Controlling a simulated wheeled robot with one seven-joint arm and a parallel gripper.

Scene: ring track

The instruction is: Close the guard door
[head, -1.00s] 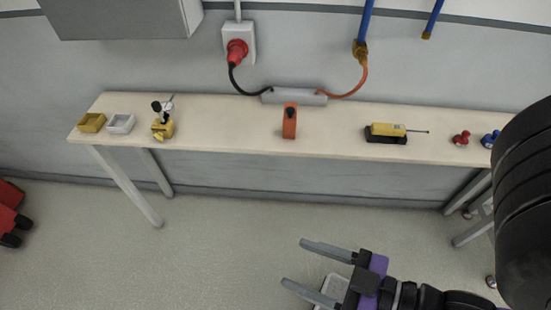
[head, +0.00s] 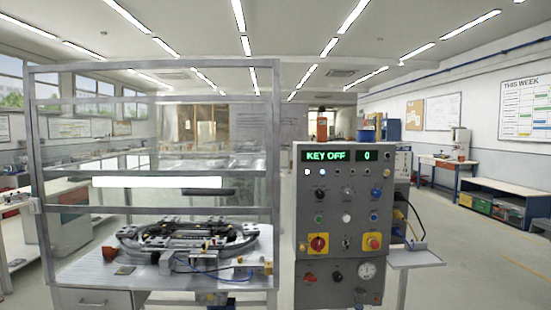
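The guard door looks like the clear framed panel (head: 130,140) on the front of a metal-framed cell, left of centre in the head view. Its lower rail (head: 110,209) hangs above the worktop. A white strip (head: 155,182) and a dark bar that may be a handle (head: 208,192) show near its lower part. Below the rail the front is open, and the ring track (head: 190,240) shows on the worktop. My gripper is not in view.
A grey control panel (head: 345,225) reading "KEY OFF" and "0" stands right of the cell. A small shelf (head: 414,258) juts from its right side. A drawer (head: 92,300) sits under the worktop. Floor is clear on the right (head: 470,260).

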